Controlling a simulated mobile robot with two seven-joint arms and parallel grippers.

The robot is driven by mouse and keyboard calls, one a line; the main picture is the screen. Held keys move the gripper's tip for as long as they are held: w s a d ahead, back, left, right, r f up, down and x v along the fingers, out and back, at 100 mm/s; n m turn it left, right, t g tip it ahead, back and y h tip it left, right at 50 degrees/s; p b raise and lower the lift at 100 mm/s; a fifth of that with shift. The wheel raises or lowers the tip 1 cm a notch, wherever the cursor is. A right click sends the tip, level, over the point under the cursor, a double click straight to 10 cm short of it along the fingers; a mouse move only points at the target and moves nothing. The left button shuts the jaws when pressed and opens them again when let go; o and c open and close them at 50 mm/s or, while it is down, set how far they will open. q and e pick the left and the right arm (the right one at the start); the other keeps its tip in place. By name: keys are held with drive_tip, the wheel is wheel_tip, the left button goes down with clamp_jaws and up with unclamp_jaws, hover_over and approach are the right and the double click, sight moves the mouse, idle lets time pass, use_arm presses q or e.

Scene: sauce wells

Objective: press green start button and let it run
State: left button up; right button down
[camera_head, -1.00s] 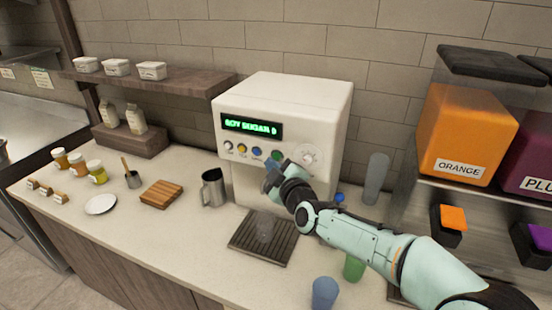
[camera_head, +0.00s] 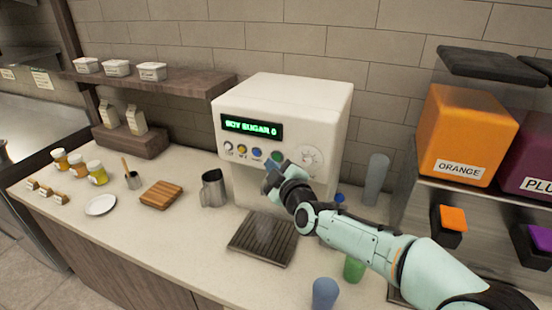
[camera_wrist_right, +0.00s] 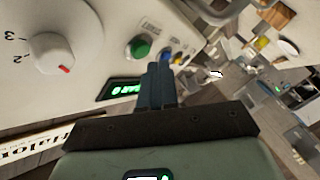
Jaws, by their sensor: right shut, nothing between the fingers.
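The white drink machine (camera_head: 290,105) stands against the wall, its lit display (camera_head: 252,129) reading "SOY SUGAR 0". The round green button (camera_head: 277,155) is at the right end of the button row, partly hidden behind my right gripper (camera_head: 271,176) in the head view. In the right wrist view the green button (camera_wrist_right: 138,48) shows fully, just beyond and left of the fingertips of my right gripper (camera_wrist_right: 160,72). The right gripper is shut and empty. Whether it touches the panel I cannot tell. My left gripper is in neither view.
A dial (camera_head: 310,159) sits right of the green button. A dark drip tray (camera_head: 250,252) lies below, with what looks like a faint clear cup on it. A metal pitcher (camera_head: 214,190) stands to the left. Blue (camera_head: 325,293) and green (camera_head: 354,268) cups stand near my right arm.

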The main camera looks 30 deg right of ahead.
drive_tip(key=shift+d, duration=0.1)
idle(0.7)
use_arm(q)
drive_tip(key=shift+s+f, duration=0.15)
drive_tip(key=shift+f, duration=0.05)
use_arm(e)
drive_tip(key=shift+w+d, duration=0.25)
use_arm(q)
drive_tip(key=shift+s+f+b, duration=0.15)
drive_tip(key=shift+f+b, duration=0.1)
drive_tip(key=shift+b, duration=0.1)
use_arm(e)
drive_tip(key=shift+w+d, duration=0.35)
idle(0.6)
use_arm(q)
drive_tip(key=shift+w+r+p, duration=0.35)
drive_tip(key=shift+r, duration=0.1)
use_arm(e)
drive_tip(key=shift+s+a, duration=0.55)
drive_tip(key=shift+a, duration=0.1)
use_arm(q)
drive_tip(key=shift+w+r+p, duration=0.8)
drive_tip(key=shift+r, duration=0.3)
use_arm(e)
drive_tip(key=s+a, duration=0.1)
drive_tip(key=a, duration=0.1)
drive_tip(key=s+a, duration=0.1)
drive_tip(key=s, duration=0.1)
drive_tip(key=shift+s+a, duration=0.2)
drive_tip(key=shift+a, duration=0.2)
